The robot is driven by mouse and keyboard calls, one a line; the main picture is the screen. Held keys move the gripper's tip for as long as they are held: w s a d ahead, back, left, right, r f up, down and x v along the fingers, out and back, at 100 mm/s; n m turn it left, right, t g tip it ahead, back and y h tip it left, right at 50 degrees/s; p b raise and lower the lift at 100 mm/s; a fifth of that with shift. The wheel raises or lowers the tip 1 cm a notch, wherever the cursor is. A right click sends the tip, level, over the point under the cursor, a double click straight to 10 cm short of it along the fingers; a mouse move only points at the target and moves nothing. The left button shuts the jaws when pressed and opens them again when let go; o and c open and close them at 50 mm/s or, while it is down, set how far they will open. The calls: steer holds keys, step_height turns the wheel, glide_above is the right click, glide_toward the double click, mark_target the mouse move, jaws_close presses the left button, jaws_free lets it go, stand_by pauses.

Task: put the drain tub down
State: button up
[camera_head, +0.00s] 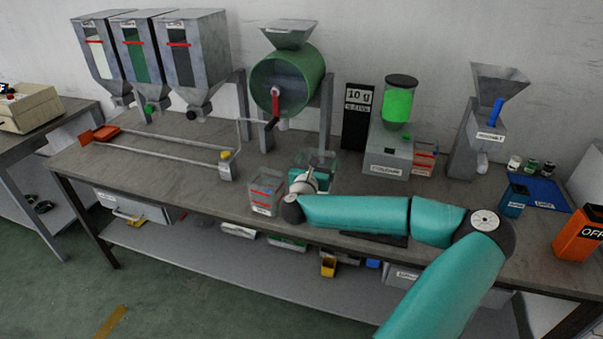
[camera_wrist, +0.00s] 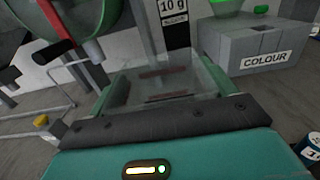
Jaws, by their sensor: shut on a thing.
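My gripper (camera_head: 313,173) is shut on a clear, see-through tub, which I take to be the drain tub (camera_head: 324,157). It is above or at the bench top in the middle, in front of the green drum. In the wrist view the tub (camera_wrist: 160,78) lies straight ahead between the teal fingers, with dark reddish marks on it. The gripper's dark bar and teal body hide its near lower part. I cannot tell whether its base touches the bench (camera_head: 215,188).
Another clear tub with red lines (camera_head: 266,193) stands left of my gripper near the front edge. The green drum with red handle (camera_head: 288,82) stands behind. The grey COLOUR unit (camera_head: 388,153) is to the right, with a small red-lined tub (camera_head: 424,159) beside it.

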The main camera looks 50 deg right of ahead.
step_height(320, 180, down, 9)
steer(key=shift+f, duration=0.1)
stand_by(0.3)
steer(key=o, duration=1.4)
steer(key=shift+f, duration=0.1)
steer(key=shift+o, duration=0.2)
